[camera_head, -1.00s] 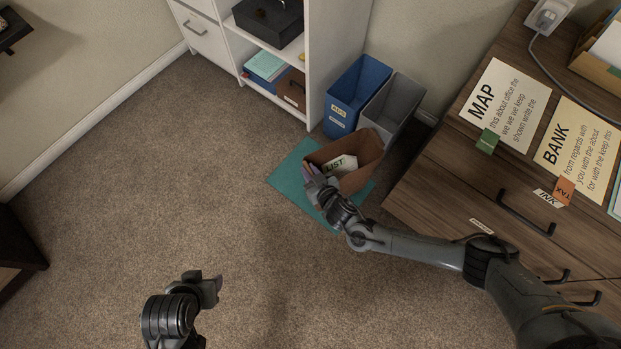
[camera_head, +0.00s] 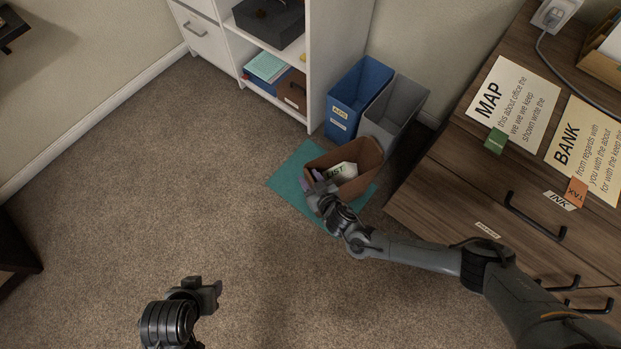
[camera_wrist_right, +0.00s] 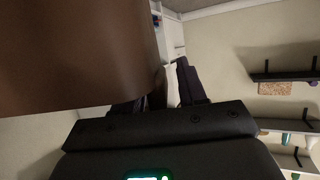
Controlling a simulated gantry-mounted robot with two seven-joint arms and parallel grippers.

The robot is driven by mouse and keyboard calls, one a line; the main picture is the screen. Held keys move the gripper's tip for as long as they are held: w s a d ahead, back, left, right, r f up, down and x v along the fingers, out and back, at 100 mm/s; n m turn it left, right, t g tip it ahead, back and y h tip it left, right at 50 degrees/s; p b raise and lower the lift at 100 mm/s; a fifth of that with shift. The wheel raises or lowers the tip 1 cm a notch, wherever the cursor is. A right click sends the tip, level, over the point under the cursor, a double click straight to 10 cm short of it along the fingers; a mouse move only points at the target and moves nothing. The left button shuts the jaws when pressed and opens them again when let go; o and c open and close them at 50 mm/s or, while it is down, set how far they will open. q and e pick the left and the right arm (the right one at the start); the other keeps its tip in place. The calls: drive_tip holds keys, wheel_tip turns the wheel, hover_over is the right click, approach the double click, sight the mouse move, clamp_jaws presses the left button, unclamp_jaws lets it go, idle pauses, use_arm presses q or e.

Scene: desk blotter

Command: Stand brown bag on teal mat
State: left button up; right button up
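In the right wrist view the bag's brown side (camera_wrist_right: 75,50) fills the upper left, close beside the gripper (camera_wrist_right: 160,90). The bag's base and its contact with the mat are partly hidden by my right arm. My left gripper (camera_head: 216,291) is low over the carpet, far from the bag.
A blue bin (camera_head: 345,112) and a grey bin (camera_head: 398,110) stand just behind the bag. A wooden drawer cabinet (camera_head: 450,190) is to the right and a white shelf unit (camera_head: 325,60) behind left. The carpet (camera_head: 170,170) to the left is clear.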

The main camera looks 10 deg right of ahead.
drive_tip(key=shift+r, duration=0.15)
drive_tip(key=shift+s+d+r+p, duration=0.1)
drive_tip(key=shift+s+r+p, duration=0.05)
drive_tip(key=shift+p, duration=0.15)
drive_tip(key=p+v, duration=0.6)
drive_tip(key=v, duration=0.4)
drive_tip(key=s+a+r+m+g+h, duration=0.1)
drive_tip(key=s+a+r+m+g, duration=0.1)
drive_tip(key=s+a+r+g, duration=0.45)
drive_tip(key=s+d+r+g+h, duration=0.1)
drive_tip(key=s+d+r, duration=0.3)
drive_tip(key=d, duration=0.4)
drive_tip(key=s+d+r+n+g+h, duration=0.1)
drive_tip(key=s+d+r+g, duration=0.1)
drive_tip(key=s+d+r, duration=0.3)
drive_tip(key=s+d, duration=0.1)
drive_tip(key=d, duration=0.2)
drive_tip(key=shift+s, duration=0.3)
drive_tip(key=shift+d+r, duration=0.1)
drive_tip(key=shift+r, duration=0.1)
